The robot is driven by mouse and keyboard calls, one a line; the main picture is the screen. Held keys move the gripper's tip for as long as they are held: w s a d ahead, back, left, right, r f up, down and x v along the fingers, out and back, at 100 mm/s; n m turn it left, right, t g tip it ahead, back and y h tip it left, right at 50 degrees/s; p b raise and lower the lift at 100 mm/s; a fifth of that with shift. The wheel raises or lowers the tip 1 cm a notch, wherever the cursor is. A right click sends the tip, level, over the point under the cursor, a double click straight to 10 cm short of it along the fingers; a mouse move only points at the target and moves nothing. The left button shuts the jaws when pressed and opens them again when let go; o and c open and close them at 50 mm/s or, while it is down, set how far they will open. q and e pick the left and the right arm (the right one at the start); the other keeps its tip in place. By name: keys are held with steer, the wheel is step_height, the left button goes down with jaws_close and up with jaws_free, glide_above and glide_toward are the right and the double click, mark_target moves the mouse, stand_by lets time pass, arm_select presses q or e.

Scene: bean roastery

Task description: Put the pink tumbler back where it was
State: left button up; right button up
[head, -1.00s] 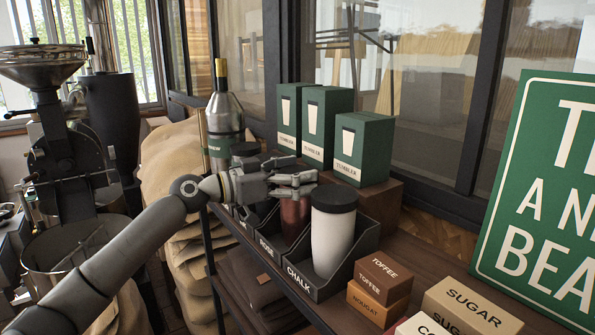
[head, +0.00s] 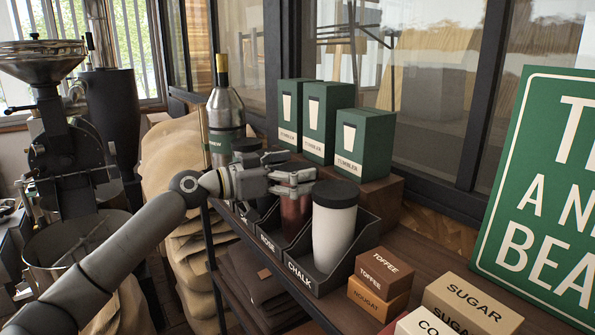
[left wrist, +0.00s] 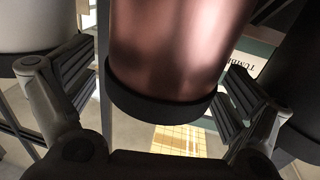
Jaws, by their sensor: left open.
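The pink tumbler (head: 295,216), metallic rose with a black lid, stands upright in the slot labelled ROSE of the black rack (head: 314,277). My left gripper (head: 290,172) is at its upper part, with the fingers open on either side of it. In the left wrist view the tumbler (left wrist: 180,45) and its black lid lie between the two spread fingers, with gaps at both sides. Its base is hidden by the rack's front. My right gripper is not in view.
A white tumbler (head: 333,230) stands in the CHALK slot, close beside the gripper. A dark tumbler (head: 246,147) is on the other side. Green boxes (head: 364,145) stand behind; TOFFEE (head: 384,277) and SUGAR (head: 472,306) boxes are at the right.

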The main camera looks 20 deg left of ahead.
arm_select(q)
steer(key=b+v, duration=0.6)
steer(key=v, duration=0.6)
